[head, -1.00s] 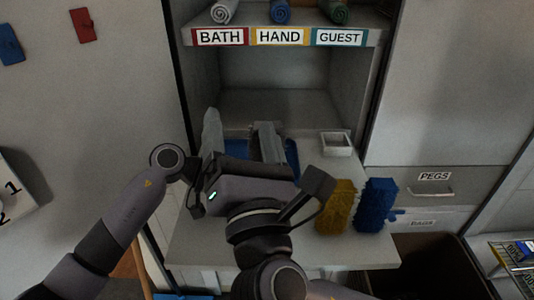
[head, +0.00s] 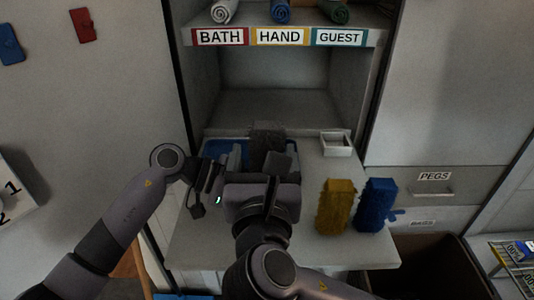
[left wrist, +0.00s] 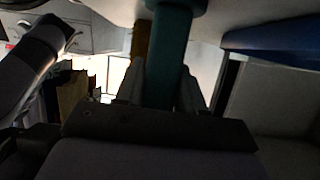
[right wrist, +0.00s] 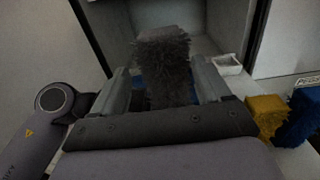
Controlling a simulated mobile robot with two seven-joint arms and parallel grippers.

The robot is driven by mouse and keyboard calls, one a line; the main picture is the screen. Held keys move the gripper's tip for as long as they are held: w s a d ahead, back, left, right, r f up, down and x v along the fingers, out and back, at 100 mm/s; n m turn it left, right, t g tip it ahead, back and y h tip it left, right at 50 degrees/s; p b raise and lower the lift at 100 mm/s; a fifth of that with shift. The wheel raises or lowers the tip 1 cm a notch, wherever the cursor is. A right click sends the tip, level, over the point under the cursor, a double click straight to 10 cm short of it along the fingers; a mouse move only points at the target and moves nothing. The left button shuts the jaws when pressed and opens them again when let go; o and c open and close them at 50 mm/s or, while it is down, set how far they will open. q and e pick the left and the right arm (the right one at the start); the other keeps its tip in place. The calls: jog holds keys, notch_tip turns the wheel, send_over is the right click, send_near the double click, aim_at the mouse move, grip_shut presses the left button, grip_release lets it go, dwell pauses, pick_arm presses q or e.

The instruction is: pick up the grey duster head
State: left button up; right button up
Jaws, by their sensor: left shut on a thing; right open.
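The grey duster head (head: 266,137) is dark and fuzzy and stands up just beyond my right gripper in the head view. My right gripper (head: 262,160) is open. In the right wrist view the duster head (right wrist: 163,60) shows between and beyond its two spread fingers; I cannot tell if either finger touches it. The lower part of the head is hidden by the gripper. My left gripper (left wrist: 165,88) is shut on a teal handle (left wrist: 172,45), seen in the left wrist view.
A yellow duster head (head: 336,206) and a blue one (head: 374,205) stand at the right of the counter (head: 330,250). A small white open box (head: 336,144) is behind them. A shelf with labelled towels is above.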

jog(key=w, duration=0.5)
jog(key=shift+w+d+f, duration=0.2)
jog(key=shift+w+d, duration=0.1)
jog(key=shift+w, duration=0.05)
jog(key=c, duration=1.3)
jog(key=shift+r, duration=0.15)
notch_tip(320, 180, up, 18)
send_over(267, 148)
jog(key=w, duration=0.3)
jog(key=shift+w, duration=0.1)
